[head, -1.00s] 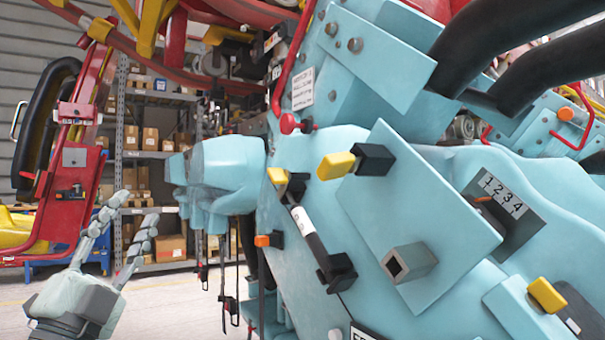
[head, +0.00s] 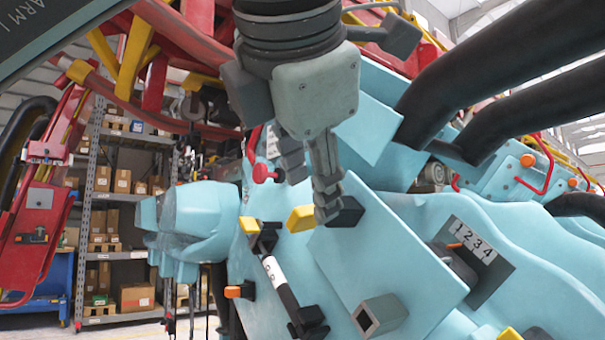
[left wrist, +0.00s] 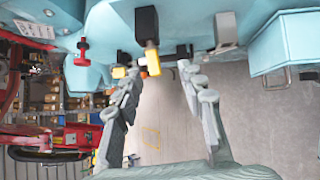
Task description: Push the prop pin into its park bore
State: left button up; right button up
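A yellow-ended pin (head: 301,219) sits at a black block (head: 347,213) on the tilted teal plate. A second yellow end (head: 249,226) is at the top of a black and white prop rod (head: 280,283). I cannot tell which is the prop pin, or which opening is the park bore. My left gripper (head: 328,207) comes down from above, beside the first yellow end and in front of its block. In the left wrist view its fingers (left wrist: 160,75) are apart, with that yellow end (left wrist: 151,58) between them, nearer the left finger. Contact is unclear. My right gripper is out of view.
A square tube socket (head: 380,315) projects from the plate below. A red knob (head: 264,170), an orange knob (head: 238,291) and thick black tubes (head: 500,75) surround the work area. Storage shelves (head: 120,210) stand behind, left. Open floor (left wrist: 165,120) shows between the fingers.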

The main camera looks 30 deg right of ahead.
aim_at(305, 210)
pick_arm(q)
jog(key=shift+t, duration=0.3)
jog(key=x, duration=0.3)
jog(key=p+x, duration=0.1)
jog(key=x, duration=0.2)
jog(key=shift+w+a+r, duration=0.1)
jog(key=shift+w+a, duration=0.1)
jog(key=shift+w, duration=0.15)
jog(key=shift+w+d, duration=0.15)
jog(key=shift+w, duration=0.05)
jog(key=shift+w+f, duration=0.15)
jog(key=shift+f, duration=0.05)
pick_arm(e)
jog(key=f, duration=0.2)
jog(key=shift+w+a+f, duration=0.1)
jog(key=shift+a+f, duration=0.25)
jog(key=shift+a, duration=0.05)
